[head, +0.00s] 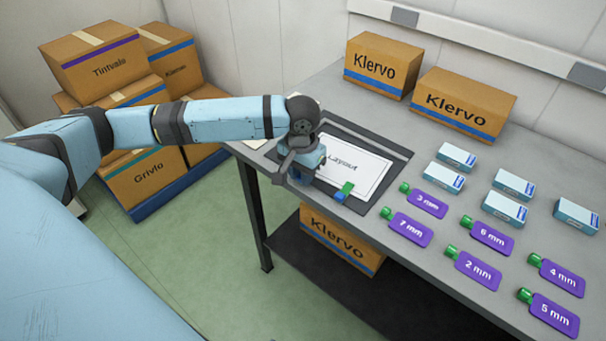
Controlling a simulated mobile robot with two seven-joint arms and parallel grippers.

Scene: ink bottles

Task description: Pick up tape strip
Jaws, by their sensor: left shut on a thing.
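My left gripper (297,172) is over the left end of the dark mat, beside the white Layout sheet (366,172). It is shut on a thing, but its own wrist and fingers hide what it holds. I cannot make out a tape strip for certain. A small green and blue piece (347,188) lies at the front edge of the Layout sheet, just right of my gripper. I cannot tell whether it touches the gripper. My right gripper is not in view.
The grey table (420,130) holds several purple bottles with green caps, such as the 7 mm one (411,228), and several pale blue boxes (457,157). Two Klervo cartons (463,105) stand at the back. Stacked cartons (95,65) are on the floor at left.

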